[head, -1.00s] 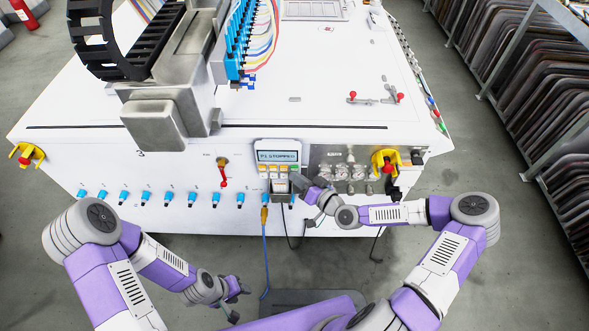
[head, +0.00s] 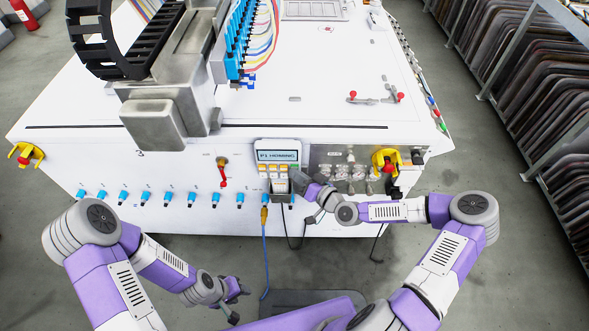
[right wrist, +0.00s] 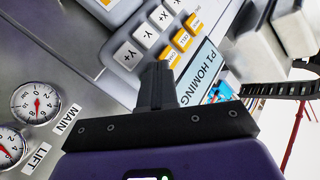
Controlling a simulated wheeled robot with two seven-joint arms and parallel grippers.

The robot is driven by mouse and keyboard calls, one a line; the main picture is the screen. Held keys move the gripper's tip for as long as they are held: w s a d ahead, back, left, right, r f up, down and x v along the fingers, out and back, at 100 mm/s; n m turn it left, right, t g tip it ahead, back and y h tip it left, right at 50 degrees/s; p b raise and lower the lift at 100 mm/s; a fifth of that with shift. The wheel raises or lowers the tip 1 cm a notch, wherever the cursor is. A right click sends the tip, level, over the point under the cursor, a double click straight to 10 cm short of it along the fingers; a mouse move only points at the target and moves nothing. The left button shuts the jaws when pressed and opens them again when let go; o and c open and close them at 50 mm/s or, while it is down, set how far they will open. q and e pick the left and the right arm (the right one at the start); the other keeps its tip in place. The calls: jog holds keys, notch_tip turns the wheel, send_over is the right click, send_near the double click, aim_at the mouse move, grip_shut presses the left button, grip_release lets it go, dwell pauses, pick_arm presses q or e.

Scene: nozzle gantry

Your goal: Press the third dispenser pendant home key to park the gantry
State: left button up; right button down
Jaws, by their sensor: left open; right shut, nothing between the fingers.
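One pendant (head: 278,155) is in view, on the front of the white machine. Its display reads "P1 HOMING" in the head view and in the right wrist view (right wrist: 205,75). In the right wrist view it has white axis keys (right wrist: 128,55) and a row of orange keys (right wrist: 181,39) whose small labels I cannot read surely. My right gripper (head: 297,178) is shut and empty, its tips (right wrist: 158,72) at the orange row's near end, hiding part of it. Contact with a key is not clear. My left gripper (head: 238,290) is open and empty, low in front of the machine.
Gauges (right wrist: 36,103) and a valve panel (head: 345,165) lie right of the pendant, beside a yellow-mounted switch (head: 385,162). A red-handled valve (head: 223,172) is to its left. A blue cable (head: 266,255) hangs below. Racks (head: 530,90) stand at right.

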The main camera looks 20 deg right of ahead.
jog(key=shift+s, duration=0.1)
jog(key=shift+s+a, duration=0.25)
jog(key=shift+s, duration=0.65)
jog(key=s, duration=0.2)
jog(key=s+a+p, duration=0.1)
jog(key=s, duration=0.1)
jog(key=shift+s+a, duration=0.2)
jog(key=shift+s, duration=0.1)
dwell(0.5)
